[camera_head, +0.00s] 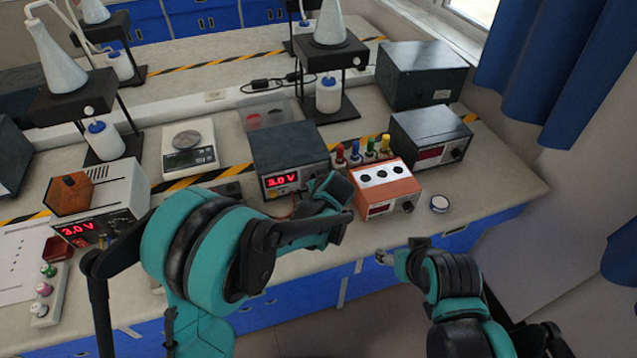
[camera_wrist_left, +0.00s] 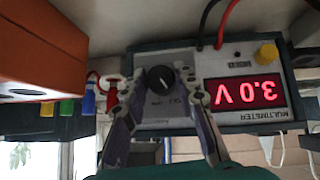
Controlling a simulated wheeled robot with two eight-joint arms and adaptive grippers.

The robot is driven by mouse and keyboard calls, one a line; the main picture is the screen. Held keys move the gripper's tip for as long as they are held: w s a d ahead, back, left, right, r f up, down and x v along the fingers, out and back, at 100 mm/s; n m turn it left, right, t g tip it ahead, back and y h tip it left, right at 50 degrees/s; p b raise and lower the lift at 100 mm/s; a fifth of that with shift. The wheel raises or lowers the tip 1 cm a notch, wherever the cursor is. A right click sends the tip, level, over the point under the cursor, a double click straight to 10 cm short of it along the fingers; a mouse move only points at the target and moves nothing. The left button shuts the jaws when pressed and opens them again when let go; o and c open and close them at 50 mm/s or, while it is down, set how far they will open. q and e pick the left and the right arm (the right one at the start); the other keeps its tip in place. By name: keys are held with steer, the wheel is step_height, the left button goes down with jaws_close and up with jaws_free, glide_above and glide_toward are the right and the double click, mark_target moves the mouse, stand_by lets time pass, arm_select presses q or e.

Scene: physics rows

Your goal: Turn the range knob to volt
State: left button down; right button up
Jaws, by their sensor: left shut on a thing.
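The multimeter (camera_head: 287,150) is a dark box in the middle of the bench, its front display reading 3.0 V in red. In the left wrist view its grey front face appears upside down, with the display (camera_wrist_left: 244,93) beside the round black range knob (camera_wrist_left: 160,79). My left gripper (camera_wrist_left: 165,82) has one finger on each side of the knob and is shut on it. In the head view my left gripper (camera_head: 328,192) is at the meter's front and hides the knob. The label by the knob is too small to read. My right gripper (camera_head: 388,257) is in front of the bench, away from the meter.
An orange-and-white box (camera_head: 384,184) stands close on the right, with coloured plugs (camera_head: 364,150) behind it. A scale (camera_head: 188,147) stands left of the meter. A power supply (camera_head: 100,205) is at the left.

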arm_select(q)
steer(key=c, duration=1.2)
jaws_free()
steer(key=v, duration=1.2)
steer(key=s+a+r+m+g, duration=0.1)
steer(key=s+a, duration=0.3)
steer(key=a, duration=0.2)
steer(key=s+a+r+m, duration=0.1)
steer(key=s+a, duration=0.3)
steer(key=a, duration=0.3)
steer(key=s+a, duration=0.2)
steer(key=s, duration=0.2)
steer(key=s+a+f+m+h, duration=0.1)
steer(key=s+a, duration=0.1)
steer(key=s, duration=0.2)
steer(key=s+a+m, duration=0.1)
steer(key=s+a, duration=0.2)
steer(key=s, duration=0.1)
steer(key=shift+f+g+h, duration=0.2)
steer(key=shift+g+h, duration=0.1)
steer(key=shift+h, duration=0.1)
